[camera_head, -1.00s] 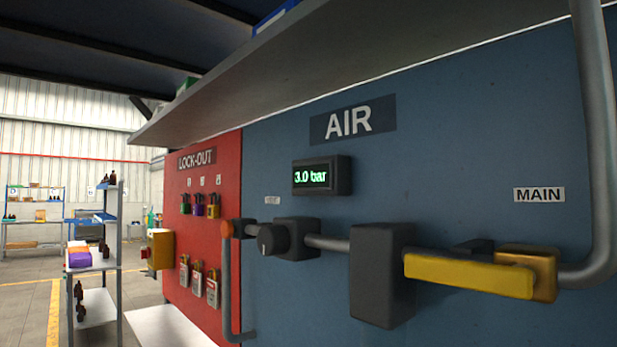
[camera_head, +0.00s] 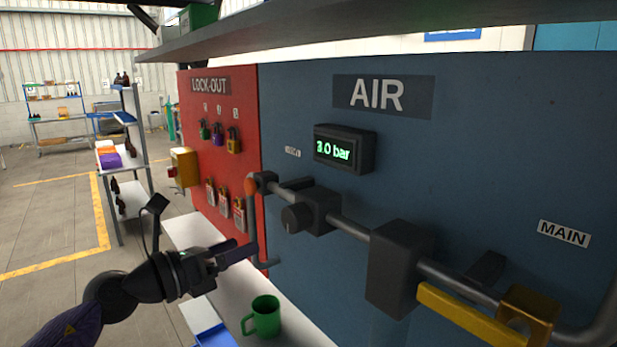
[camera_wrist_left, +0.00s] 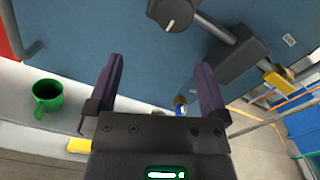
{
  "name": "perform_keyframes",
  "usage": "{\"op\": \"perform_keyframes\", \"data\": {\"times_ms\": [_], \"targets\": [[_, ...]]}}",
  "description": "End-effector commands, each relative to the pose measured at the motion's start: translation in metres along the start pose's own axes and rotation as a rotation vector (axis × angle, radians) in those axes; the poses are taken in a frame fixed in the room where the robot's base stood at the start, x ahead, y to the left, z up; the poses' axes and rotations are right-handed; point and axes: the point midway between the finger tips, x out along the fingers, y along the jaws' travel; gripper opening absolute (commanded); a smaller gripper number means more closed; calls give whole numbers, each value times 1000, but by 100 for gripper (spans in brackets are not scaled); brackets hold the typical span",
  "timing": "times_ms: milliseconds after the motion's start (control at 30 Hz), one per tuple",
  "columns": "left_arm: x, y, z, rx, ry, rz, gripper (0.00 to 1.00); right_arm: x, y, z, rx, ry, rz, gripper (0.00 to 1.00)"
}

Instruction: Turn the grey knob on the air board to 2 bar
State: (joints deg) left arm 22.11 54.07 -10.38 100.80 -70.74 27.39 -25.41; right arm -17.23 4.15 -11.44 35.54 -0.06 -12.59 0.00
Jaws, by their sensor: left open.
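The grey knob (camera_head: 296,218) sits on a dark block on the pipe of the blue air board (camera_head: 480,150). The display (camera_head: 343,149) above it reads 3.0 bar. My left gripper (camera_head: 236,252) is left of and a little below the knob in the head view, apart from it. In the left wrist view the knob (camera_wrist_left: 173,14) shows at the top, beyond the two spread fingers of the gripper (camera_wrist_left: 164,85), which hold nothing. My right gripper is not in view.
A green mug (camera_head: 264,316) stands on the white bench below the board. The yellow main handle (camera_head: 470,315) and a grey box (camera_head: 398,268) are right of the knob. The red lock-out board (camera_head: 215,150) with padlocks is left. A shelf overhangs above.

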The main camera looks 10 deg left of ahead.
Motion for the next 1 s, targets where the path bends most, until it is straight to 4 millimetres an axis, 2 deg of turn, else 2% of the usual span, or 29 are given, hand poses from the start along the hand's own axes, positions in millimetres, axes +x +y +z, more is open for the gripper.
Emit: {"op": "perform_keyframes", "data": {"times_ms": [33,100,167,400,533,700,900,933,1000], "targets": [[0,-12,15,76,15,-14,100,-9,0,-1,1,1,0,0],[4,-17,19,120,22,-21,100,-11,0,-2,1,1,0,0],[13,-17,20,123,21,-21,100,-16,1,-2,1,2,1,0],[71,-18,16,115,20,-22,100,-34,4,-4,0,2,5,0],[89,-17,14,114,21,-20,100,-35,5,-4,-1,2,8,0],[98,-16,12,115,22,-19,100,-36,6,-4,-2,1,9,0],[98,-16,12,115,23,-18,100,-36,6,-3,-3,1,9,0],[98,-16,12,115,23,-18,96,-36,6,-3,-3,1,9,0],[98,-16,12,114,23,-18,81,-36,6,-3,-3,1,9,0]]}}
